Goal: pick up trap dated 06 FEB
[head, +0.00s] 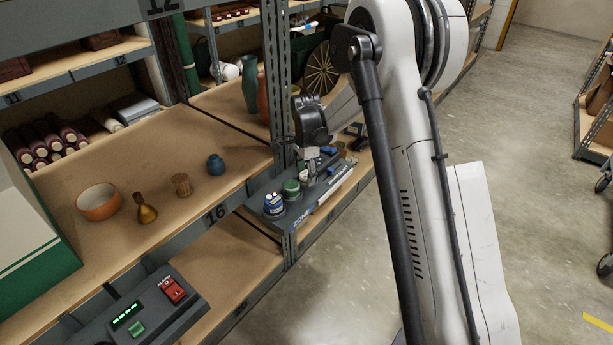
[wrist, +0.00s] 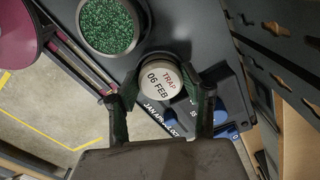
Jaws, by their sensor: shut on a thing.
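In the head view my gripper (head: 309,152) is over the grey tray (head: 318,202) fixed at the shelf front. I cannot tell whether the trap touches the tray; its lower part is hidden.
A dish of green granules (wrist: 108,24) is close beside the trap. A shelf upright (head: 276,90) is close by. An orange bowl (head: 98,201) and small vessels stand on the shelf left.

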